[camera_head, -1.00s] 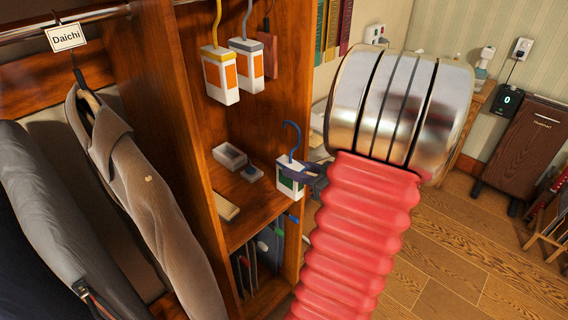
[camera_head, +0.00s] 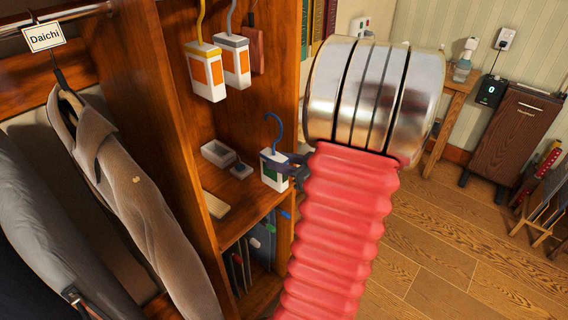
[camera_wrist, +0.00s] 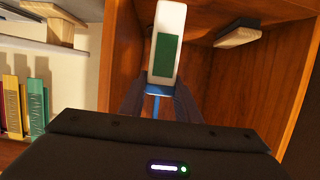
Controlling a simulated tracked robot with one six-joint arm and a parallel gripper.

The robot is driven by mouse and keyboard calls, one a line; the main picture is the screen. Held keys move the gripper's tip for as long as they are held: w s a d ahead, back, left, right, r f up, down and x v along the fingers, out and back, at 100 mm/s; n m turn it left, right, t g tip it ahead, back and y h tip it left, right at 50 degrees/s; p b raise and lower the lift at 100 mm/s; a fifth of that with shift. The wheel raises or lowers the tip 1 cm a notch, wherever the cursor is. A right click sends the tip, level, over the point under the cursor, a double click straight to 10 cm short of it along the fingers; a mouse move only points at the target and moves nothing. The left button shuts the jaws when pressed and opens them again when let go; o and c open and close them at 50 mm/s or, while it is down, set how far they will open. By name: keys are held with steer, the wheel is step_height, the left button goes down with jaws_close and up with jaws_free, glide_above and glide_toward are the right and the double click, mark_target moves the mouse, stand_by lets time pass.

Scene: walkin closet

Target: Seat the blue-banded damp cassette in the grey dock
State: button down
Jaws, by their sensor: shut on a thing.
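The blue-banded cassette (camera_head: 275,172) is a white case with a green panel, a blue top band and a blue hook. My gripper (camera_head: 292,166) is shut on it near the top and holds it upright at the front of the wooden cubby. The wrist view shows its white case and green panel (camera_wrist: 166,56) beyond the fingers (camera_wrist: 156,98). A pale grey open-topped box (camera_head: 218,153), which looks like the grey dock, is on the cubby shelf left of the cassette, apart from it. My arm hides part of the cubby's right side.
Two cassettes with orange panels, one yellow-banded (camera_head: 206,76) and one grey-banded (camera_head: 233,65), hang above the shelf. A small grey block (camera_head: 241,170) and a tan slab (camera_head: 215,204) lie near the box. Folders (camera_head: 262,240) stand below. A coat (camera_head: 135,190) hangs left.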

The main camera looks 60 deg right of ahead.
steer(key=w+d, duration=0.3)
steer(key=w, duration=2.5)
stand_by(3.1)
steer(key=shift+w, duration=0.1)
stand_by(2.0)
